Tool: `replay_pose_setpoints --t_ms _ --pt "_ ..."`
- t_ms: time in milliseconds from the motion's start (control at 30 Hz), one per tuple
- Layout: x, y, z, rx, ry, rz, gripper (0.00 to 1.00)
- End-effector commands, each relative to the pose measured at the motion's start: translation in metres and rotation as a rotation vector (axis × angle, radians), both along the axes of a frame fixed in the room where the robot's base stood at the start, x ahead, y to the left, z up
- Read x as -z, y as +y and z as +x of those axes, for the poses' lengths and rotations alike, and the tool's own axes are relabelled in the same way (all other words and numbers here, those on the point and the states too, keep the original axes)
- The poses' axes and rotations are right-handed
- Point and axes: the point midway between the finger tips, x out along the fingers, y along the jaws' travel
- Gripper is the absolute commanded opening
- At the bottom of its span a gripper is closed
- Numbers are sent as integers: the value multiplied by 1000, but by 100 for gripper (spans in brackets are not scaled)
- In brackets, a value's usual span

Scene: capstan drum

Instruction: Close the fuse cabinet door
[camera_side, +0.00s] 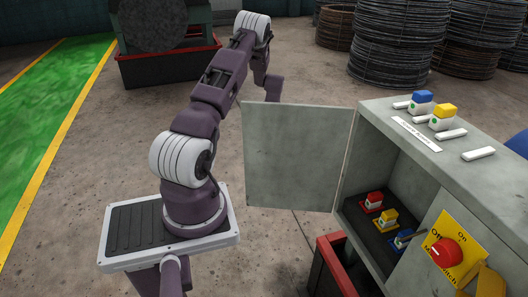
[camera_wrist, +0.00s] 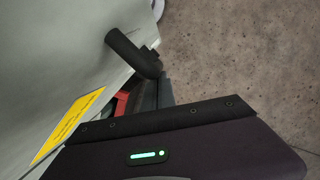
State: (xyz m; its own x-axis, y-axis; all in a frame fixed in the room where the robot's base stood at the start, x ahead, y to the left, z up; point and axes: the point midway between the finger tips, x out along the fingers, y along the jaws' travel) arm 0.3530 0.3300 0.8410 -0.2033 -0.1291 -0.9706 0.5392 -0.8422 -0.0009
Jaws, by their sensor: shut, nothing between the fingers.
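The fuse cabinet (camera_side: 385,178) stands at the right in the side view. Its grey door (camera_side: 297,157) is swung wide open to the left, leaving the inside exposed. In the wrist view, the pale door face (camera_wrist: 60,60) fills the left, with a yellow label (camera_wrist: 70,122) and a black handle (camera_wrist: 128,50). My gripper (camera_wrist: 158,90) is shut and empty, its fingers partly in view close to the door, below the handle. Whether it touches the door or handle I cannot tell. In the side view, my gripper is hidden behind the door.
Red, yellow and blue fuses (camera_side: 388,217) sit inside the cabinet; spare ones (camera_side: 432,110) stand on top. A red rotary switch (camera_side: 446,252) is on the front. Wire coils (camera_side: 398,42) stand behind; floor is clear behind the door.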

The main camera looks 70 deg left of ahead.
Motion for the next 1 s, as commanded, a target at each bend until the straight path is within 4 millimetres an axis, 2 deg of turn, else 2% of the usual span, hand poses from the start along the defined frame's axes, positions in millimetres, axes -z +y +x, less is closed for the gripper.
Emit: replay_pose_setpoints --t_ms 167,367,567,767,1000 --pt "0 -16 -12 -71 1 -3 0" --pt "-1 -53 -33 -223 2 -5 0" --pt "-1 -100 -50 -397 3 -5 0" --pt "0 -150 -58 -388 3 -5 0" --pt "0 -211 -55 -385 3 -5 0"
